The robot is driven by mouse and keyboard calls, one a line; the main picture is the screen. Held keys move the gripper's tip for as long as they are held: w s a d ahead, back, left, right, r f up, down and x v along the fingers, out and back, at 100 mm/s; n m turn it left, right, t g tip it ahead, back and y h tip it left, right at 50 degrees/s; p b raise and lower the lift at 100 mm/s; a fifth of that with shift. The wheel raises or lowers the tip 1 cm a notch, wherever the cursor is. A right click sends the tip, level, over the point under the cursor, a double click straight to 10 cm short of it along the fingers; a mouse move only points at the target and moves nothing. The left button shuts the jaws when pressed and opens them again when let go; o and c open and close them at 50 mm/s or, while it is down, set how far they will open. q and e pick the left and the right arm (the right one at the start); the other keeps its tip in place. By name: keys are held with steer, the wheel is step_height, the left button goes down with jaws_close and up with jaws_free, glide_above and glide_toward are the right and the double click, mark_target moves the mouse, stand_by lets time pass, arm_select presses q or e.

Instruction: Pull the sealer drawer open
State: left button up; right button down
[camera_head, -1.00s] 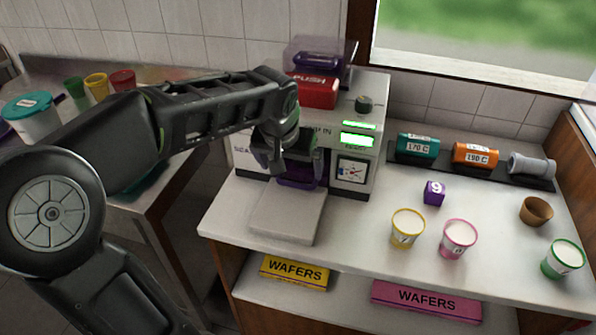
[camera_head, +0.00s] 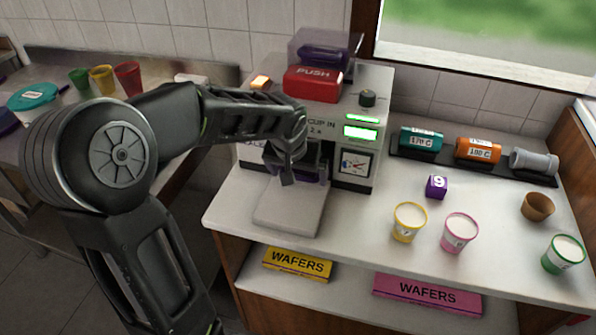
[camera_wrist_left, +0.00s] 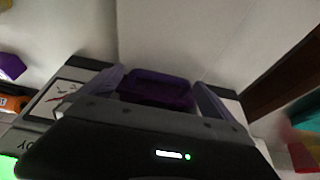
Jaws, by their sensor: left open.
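The sealer (camera_head: 352,100) is a light grey machine with a red PUSH block (camera_head: 313,84) on top and green lit displays on its front. A flat light grey plate (camera_head: 290,208) sticks out at its base; I cannot tell whether it is part of the drawer. My left gripper (camera_head: 303,178) is at the sealer's front opening, above the plate. In the left wrist view my open fingers (camera_wrist_left: 158,100) stand on either side of a purple part (camera_wrist_left: 155,88), apparently the drawer's front. Contact cannot be made out. My gripper hides much of the opening in the head view.
Yellow (camera_head: 409,222), pink (camera_head: 459,232) and green (camera_head: 563,254) rimmed cups stand to the right, with a purple cube (camera_head: 436,187) and a brown cup (camera_head: 537,206). A dark rack (camera_head: 400,158) holds cylinders behind them. Wafer boxes (camera_head: 297,264) lie on the shelf below.

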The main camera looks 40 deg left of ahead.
arm_select(q)
steer(key=shift+c, duration=0.6)
steer(key=c, duration=1.6)
